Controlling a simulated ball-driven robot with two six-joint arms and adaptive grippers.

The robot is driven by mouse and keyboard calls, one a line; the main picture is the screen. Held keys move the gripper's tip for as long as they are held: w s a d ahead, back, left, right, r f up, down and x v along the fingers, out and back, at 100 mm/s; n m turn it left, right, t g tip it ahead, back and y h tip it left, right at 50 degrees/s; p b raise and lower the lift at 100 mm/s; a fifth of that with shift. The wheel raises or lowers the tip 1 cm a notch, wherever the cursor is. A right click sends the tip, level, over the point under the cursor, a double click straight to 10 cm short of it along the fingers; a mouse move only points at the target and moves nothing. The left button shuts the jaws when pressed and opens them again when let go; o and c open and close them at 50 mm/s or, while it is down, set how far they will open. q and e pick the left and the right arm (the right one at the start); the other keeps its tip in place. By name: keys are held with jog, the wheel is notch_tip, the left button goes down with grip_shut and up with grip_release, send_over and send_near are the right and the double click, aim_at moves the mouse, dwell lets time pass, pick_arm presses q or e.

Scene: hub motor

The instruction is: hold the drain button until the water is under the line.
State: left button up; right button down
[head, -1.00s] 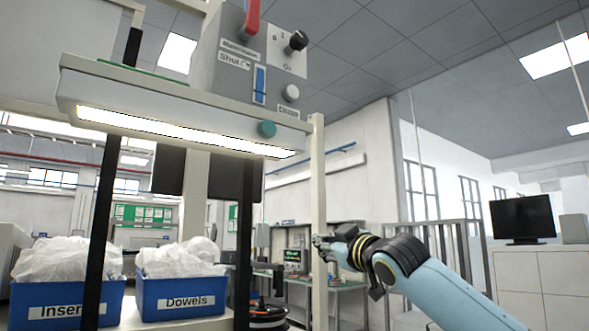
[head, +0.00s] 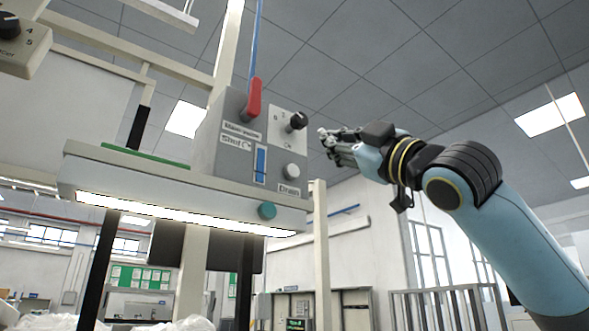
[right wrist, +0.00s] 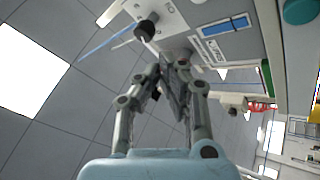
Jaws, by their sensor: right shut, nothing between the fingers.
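The grey control box (head: 212,150) stands on the lit shelf. On its face are the white round button (head: 291,172) above the "Drain" label, and a blue level strip (head: 260,165). The strip also shows in the right wrist view (right wrist: 228,27). A level line is too small to make out. My right gripper (head: 325,138) is shut and empty, raised to the right of the box and apart from the button. In the right wrist view its fingers (right wrist: 168,72) point toward the panel, and the Drain button is not clearly visible there. My left gripper is not in view.
A red lever (head: 253,97) and a black knob (head: 296,121) are on the box. A teal button (head: 267,210) sits on the shelf's front edge. A cream post (head: 319,250) rises near the shelf's right end.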

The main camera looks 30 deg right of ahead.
aim_at(292, 172)
dwell(0.3)
jog(key=w+p, duration=0.7)
jog(key=w, duration=0.1)
jog(key=shift+w+a+p, duration=0.35)
jog(key=shift+w+a, duration=0.05)
dwell(1.2)
jog(key=shift+w+p, duration=0.4)
jog(key=shift+p, duration=0.15)
